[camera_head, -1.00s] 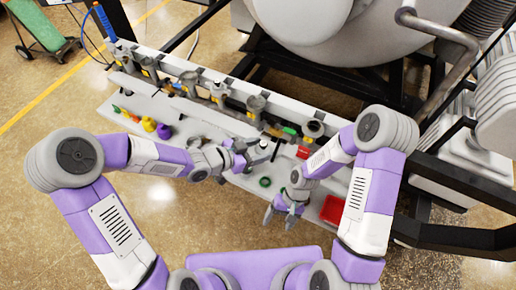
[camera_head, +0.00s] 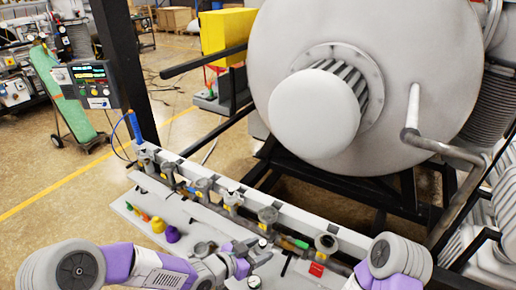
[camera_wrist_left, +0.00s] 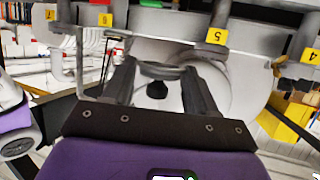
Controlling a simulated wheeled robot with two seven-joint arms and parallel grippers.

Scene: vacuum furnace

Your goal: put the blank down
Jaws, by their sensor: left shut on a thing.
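My left gripper (camera_head: 258,252) is over the grey bench along the front of the furnace, in the lower middle of the head view. In the left wrist view its two dark fingers (camera_wrist_left: 160,84) are closed on a pale grey round piece, the blank (camera_wrist_left: 160,72), whose rim shows between the fingertips. A dark round spot shows below that rim. I cannot tell whether the blank touches anything beneath it. Only the upper part of my right arm shows at the lower right of the head view; its gripper is out of view.
A rail (camera_head: 222,200) with several grey holders and yellow number tags runs behind the gripper; tag 5 (camera_wrist_left: 215,36) shows close in the wrist view. Yellow and purple pieces (camera_head: 172,234) stand on the bench at left. A red block (camera_head: 317,269) lies at right. The furnace (camera_head: 365,80) stands behind.

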